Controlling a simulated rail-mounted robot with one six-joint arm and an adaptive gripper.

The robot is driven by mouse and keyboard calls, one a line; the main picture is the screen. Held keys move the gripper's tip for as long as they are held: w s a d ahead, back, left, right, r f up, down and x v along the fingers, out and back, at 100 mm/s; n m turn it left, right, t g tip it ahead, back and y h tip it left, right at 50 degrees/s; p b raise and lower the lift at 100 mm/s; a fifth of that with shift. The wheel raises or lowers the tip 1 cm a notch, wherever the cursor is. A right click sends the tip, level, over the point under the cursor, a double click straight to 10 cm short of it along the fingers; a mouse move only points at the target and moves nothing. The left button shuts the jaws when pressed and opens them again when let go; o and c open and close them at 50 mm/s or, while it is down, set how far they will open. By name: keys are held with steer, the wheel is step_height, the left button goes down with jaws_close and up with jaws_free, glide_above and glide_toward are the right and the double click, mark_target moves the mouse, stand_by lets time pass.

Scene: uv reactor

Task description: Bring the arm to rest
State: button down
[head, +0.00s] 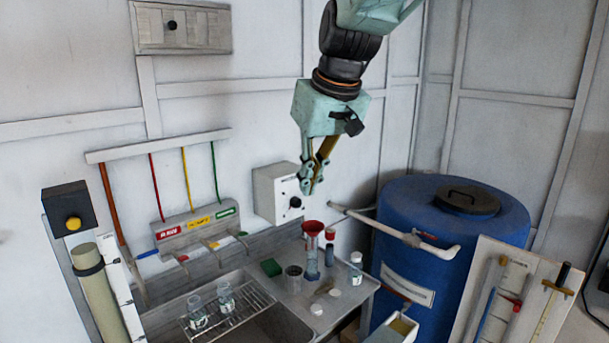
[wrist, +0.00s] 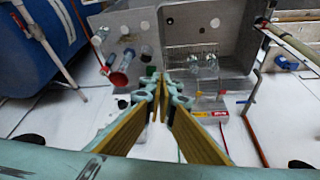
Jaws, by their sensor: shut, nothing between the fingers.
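My gripper (head: 309,188) hangs from the raised arm at the upper middle of the head view, pointing down. It is above the counter and in front of the white wall, apart from everything below it. Its fingers are together with nothing between them. In the wrist view, the gripper (wrist: 158,84) reaches in from the bottom with its tips close together over the picture of the sink unit.
Below are a counter with a red funnel (head: 313,228), a white-capped bottle (head: 355,262) and a wire rack (head: 228,310) with two glass jars. A blue tank (head: 455,225) stands right. A white control box (head: 277,193) is on the wall behind the gripper.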

steer(key=s+d+m+h+b, duration=0.1)
steer(key=s+d+m, duration=0.1)
steer(key=s+d, duration=0.7)
steer(key=s+d+m, duration=0.1)
steer(key=s+d, duration=0.3)
steer(key=s, duration=0.9)
steer(key=s+d+f+m, duration=0.1)
steer(key=s+d+f, duration=0.2)
steer(key=s, duration=0.6)
steer(key=s+d+f+m+h, duration=0.1)
steer(key=s+d+f, duration=0.3)
steer(key=s, duration=0.6)
steer(key=shift+f+m+b, duration=0.15)
steer(key=shift+m+b, duration=0.15)
steer(key=shift+b, duration=0.15)
steer(key=shift+d, duration=0.15)
